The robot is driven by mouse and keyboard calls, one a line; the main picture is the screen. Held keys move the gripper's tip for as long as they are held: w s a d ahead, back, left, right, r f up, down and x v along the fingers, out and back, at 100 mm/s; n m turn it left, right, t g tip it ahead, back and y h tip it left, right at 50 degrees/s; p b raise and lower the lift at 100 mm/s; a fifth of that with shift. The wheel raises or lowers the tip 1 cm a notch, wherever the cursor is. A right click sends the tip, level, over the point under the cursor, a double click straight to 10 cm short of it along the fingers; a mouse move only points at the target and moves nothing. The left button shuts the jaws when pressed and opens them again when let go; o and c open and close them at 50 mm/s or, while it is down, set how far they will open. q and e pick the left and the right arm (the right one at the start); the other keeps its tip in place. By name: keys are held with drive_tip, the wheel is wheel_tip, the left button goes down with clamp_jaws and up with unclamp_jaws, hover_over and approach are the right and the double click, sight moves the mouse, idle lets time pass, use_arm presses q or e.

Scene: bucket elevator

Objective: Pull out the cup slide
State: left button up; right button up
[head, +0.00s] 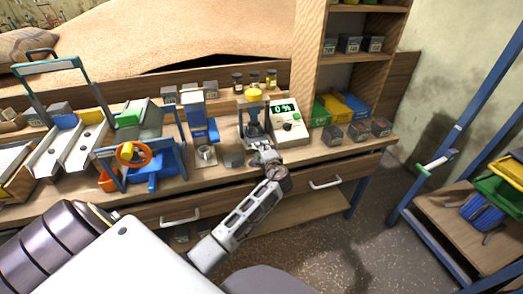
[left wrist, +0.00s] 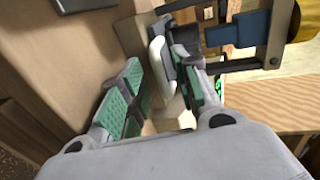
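The small dark press (head: 254,118) with a yellow top stands on the bench, and its base is partly hidden by my left gripper (head: 264,152). In the left wrist view its dark frame, blue block (left wrist: 240,29) and yellow knob fill the upper right. A pale, rounded piece (left wrist: 158,65), which looks like the slide's handle, shows between the green-padded fingers of my left gripper (left wrist: 157,88). The fingers are apart, with a gap beside the piece; I cannot tell whether either touches it. The cup is not clearly visible. My right gripper is not in view.
A white meter (head: 287,121) with a green display stands just right of the press. Drawers with white handles (head: 325,183) are below the bench edge. A blue-framed stand is at the right.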

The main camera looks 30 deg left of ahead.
use_arm(q)
drive_tip(key=shift+w+a+f, duration=0.1)
drive_tip(key=shift+w+a, duration=0.15)
clamp_jaws()
idle(0.3)
